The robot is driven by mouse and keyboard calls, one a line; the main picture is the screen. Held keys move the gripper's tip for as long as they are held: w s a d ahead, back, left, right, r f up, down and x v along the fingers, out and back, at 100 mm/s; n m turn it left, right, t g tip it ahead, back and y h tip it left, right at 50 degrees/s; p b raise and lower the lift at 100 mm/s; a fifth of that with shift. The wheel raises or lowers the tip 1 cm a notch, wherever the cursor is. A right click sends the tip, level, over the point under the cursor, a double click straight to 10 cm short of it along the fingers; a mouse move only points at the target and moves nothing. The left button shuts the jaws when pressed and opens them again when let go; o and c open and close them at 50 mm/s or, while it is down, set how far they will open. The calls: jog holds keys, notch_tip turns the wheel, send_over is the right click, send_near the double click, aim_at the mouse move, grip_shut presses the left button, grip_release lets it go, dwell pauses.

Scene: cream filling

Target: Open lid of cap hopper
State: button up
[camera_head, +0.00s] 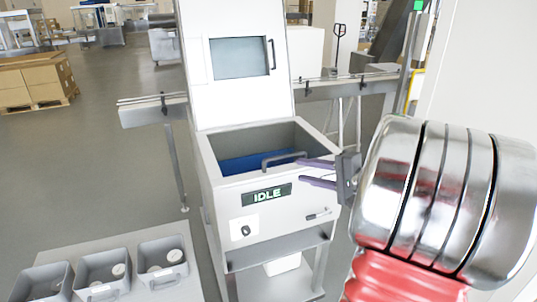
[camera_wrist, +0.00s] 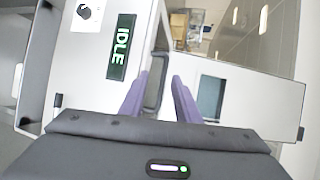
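The cap hopper (camera_head: 222,200) is a white box with a green "IDLE" display (camera_head: 267,195). Its lid (camera_head: 220,100) stands raised at the back, with a window and a dark handle (camera_head: 273,54). The hopper mouth is uncovered and shows blue inside (camera_head: 240,163). A grey bar handle (camera_head: 283,156) is at the front rim. My gripper (camera_head: 299,170) has purple fingers, apart, near the right end of this bar; contact cannot be told. In the wrist view my gripper (camera_wrist: 159,75) shows a gap between the fingers, with the raised lid (camera_wrist: 262,105) at right.
Grey bins (camera_head: 103,273) with round pale items stand on a light table at lower left. A conveyor (camera_head: 150,111) runs behind the hopper. Cardboard boxes (camera_head: 35,80) sit on a pallet at far left. Open floor lies left of the hopper.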

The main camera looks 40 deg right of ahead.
aim_at(286, 157)
jog(key=shift+m+t+h, duration=0.5)
jog(key=shift+h, duration=0.1)
jog(key=d, duration=0.2)
jog(key=s+d, duration=0.1)
jog(key=d, duration=0.1)
jog(key=shift+s+r, duration=0.2)
jog(key=shift+w, duration=0.1)
jog(key=x, duration=1.3)
jog(key=shift+w+f, duration=0.1)
jog(key=shift+w, duration=0.25)
jog(key=shift+c, duration=0.2)
grip_shut()
jog(key=shift+f, duration=0.1)
